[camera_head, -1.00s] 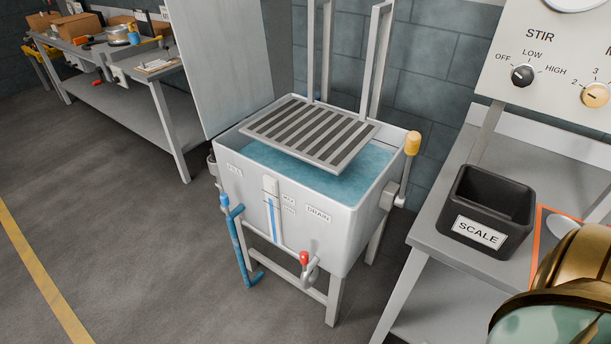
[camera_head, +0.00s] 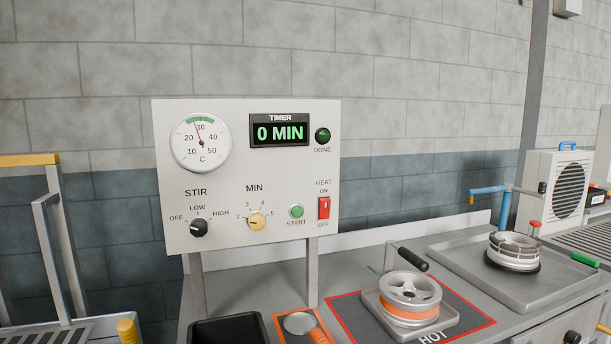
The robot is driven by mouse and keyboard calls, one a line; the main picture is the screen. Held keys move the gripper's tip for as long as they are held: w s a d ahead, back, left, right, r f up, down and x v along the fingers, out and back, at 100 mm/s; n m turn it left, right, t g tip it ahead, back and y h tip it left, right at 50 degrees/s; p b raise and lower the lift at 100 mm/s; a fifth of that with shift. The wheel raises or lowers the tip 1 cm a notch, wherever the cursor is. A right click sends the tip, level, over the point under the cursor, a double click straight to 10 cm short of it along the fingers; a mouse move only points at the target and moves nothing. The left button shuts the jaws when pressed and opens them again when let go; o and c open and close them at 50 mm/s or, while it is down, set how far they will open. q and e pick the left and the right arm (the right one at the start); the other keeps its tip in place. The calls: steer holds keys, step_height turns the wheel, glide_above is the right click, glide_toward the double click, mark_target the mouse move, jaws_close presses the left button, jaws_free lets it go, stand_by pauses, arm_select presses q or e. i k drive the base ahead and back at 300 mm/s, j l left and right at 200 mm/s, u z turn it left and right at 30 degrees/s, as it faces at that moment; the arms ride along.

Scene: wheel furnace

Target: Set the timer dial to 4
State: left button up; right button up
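The timer dial (camera_head: 257,221) is a cream-yellow knob under the label MIN on a pale control panel (camera_head: 225,160). Its scale runs from 2 at the left, through 3 and 4 above, to 5 at the right. The dark pointer mark seems to lie toward the left, near 2, though it is small. The timer display (camera_head: 280,132) reads 0 MIN in green. The green START button (camera_head: 297,211) is right of the dial. Neither of my grippers is in view.
The black STIR knob (camera_head: 199,228) is left of the dial, and the red HEAT switch (camera_head: 324,208) is at the right. Below, a wheel (camera_head: 410,287) sits on the HOT plate beside a black handle (camera_head: 413,259). A black bin (camera_head: 228,330) stands at the front.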

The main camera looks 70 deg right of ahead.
mark_target(256, 219)
steer(key=z, duration=1.9)
